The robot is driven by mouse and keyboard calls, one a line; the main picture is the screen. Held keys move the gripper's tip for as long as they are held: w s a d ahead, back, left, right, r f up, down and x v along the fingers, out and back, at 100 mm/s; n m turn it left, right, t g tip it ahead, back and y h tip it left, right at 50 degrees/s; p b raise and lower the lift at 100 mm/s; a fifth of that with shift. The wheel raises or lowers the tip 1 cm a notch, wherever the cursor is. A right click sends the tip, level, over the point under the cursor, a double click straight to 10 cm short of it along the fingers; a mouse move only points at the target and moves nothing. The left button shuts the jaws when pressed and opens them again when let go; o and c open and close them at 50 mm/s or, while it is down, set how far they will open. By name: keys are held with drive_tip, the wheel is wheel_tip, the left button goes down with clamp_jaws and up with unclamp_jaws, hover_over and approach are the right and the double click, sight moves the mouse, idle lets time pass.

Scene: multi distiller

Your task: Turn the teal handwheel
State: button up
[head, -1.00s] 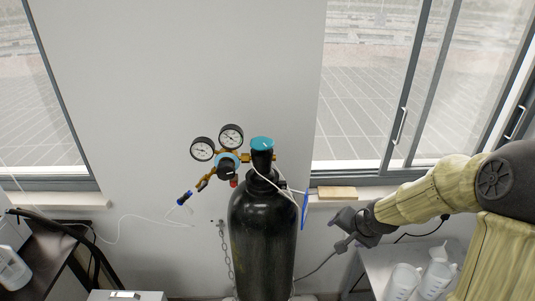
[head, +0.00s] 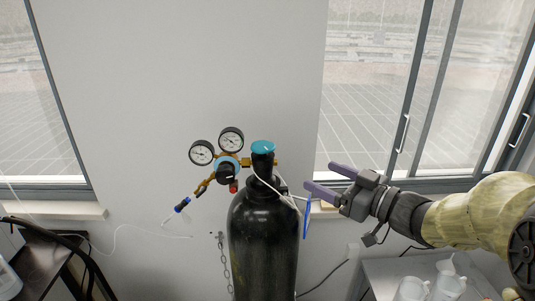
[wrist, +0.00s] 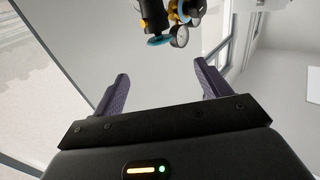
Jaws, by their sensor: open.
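The teal handwheel (head: 263,147) caps the black gas cylinder (head: 262,240), which stands upright by the wall. In the wrist view the handwheel (wrist: 158,41) shows at the top, beyond the fingers and between them. My gripper (head: 322,178) is open and empty, to the right of the handwheel and a little lower in the head view, with its purple fingers pointing left. A clear gap separates them. In the wrist view the two fingers of my gripper (wrist: 163,70) are spread wide with nothing between them.
A regulator with two round gauges (head: 216,146) projects left from the cylinder neck. A blue tag (head: 307,220) and white cord hang on the cylinder's right side. A table with white jugs (head: 412,289) stands lower right. A dark shelf (head: 45,262) is lower left.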

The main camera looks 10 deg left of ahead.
sight(267, 152)
drive_tip(key=p+x, duration=0.5)
drive_tip(key=x, duration=1.2)
drive_tip(key=shift+w+a, duration=0.2)
drive_tip(key=shift+c, duration=0.3)
drive_tip(key=c, duration=0.8)
